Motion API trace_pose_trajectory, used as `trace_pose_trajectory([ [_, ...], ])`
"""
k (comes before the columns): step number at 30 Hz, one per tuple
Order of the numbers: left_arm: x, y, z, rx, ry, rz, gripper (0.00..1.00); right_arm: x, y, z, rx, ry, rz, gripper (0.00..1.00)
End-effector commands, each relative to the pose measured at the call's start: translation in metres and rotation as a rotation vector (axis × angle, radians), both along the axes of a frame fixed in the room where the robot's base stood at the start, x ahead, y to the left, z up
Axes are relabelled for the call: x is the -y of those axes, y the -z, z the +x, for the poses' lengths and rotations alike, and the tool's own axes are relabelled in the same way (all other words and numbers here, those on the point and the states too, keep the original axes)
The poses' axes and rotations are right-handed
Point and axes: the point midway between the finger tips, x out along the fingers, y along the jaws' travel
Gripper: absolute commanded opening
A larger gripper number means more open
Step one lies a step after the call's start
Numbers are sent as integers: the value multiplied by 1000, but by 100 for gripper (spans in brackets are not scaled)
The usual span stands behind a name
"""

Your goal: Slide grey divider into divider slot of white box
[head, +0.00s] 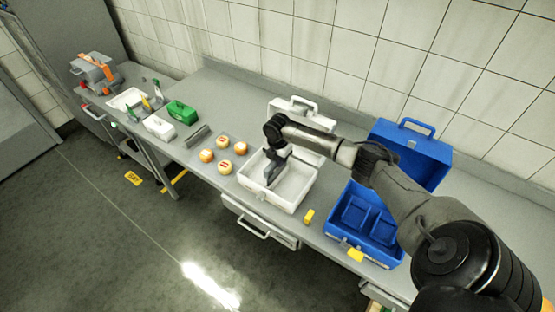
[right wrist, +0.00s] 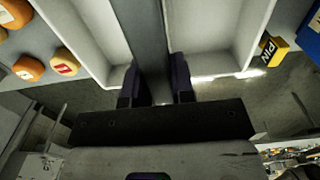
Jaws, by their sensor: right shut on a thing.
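The white box (head: 296,199) stands open on the counter, its lid tilted up at the back. My right gripper (head: 270,178) reaches down into the box area from above. In the right wrist view my right gripper (right wrist: 156,88) is shut on the grey divider (right wrist: 152,42), a plate held between the two dark fingers. The divider runs away from the fingers between the white walls of the box (right wrist: 92,32). Whether its edges sit in the divider slot cannot be told; the slot is hidden. My left gripper is not in view.
Several small orange cheese wheels (head: 223,167) lie left of the box. A yellow block (head: 309,215) lies to its right, and an open blue box (head: 345,232) stands farther right. A grey bar (head: 197,136) and a green case (head: 180,112) lie farther left on the counter.

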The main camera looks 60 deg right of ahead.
Motion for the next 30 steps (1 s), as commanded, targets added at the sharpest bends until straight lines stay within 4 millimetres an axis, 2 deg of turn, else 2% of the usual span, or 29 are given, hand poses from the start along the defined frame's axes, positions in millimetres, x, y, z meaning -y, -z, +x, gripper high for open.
trace_pose_trajectory([
  [30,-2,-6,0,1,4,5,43,0,-1,0,1,0,0,0],
])
